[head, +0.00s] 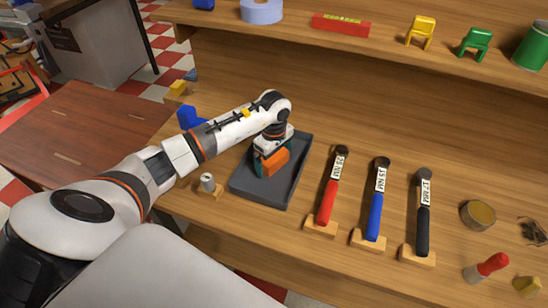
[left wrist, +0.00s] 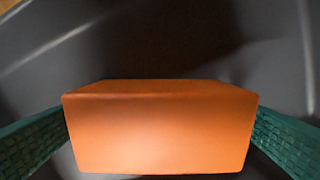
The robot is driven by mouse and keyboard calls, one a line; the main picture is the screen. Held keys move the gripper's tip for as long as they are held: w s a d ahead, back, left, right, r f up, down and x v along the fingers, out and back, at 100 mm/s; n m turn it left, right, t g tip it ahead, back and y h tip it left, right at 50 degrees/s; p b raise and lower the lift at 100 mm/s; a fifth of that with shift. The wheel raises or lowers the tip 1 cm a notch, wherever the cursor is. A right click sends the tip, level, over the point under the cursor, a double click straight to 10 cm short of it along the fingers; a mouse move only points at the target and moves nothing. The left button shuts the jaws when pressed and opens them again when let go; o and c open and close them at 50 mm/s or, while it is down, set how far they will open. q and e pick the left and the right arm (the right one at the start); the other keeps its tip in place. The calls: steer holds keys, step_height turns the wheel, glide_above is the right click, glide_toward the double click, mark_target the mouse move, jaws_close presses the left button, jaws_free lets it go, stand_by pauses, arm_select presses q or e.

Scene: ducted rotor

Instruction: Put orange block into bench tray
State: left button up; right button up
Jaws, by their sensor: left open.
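The orange block (head: 276,161) is at the dark grey bench tray (head: 285,187), within its outline in the head view. In the left wrist view the orange block (left wrist: 160,130) fills the middle, with the dark tray surface (left wrist: 270,50) behind it. My left gripper (head: 271,164) is over the tray, its green fingers on either side of the block. In the wrist view the left gripper (left wrist: 160,138) is open, with the fingers close to the block's sides. Whether the block rests on the tray floor is hard to tell. My right gripper is not in view.
Red (head: 327,200), blue (head: 376,210) and black (head: 423,215) handled tools stand in wooden holders right of the tray. A small metal piece on a wooden base (head: 208,184) is left of it. A shelf (head: 300,38) runs along the back.

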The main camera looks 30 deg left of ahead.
arm_select(q)
steer(key=shift+r, duration=0.2)
step_height(320, 180, up, 12)
steer(key=b, duration=0.3)
steer(key=shift+f, duration=0.1)
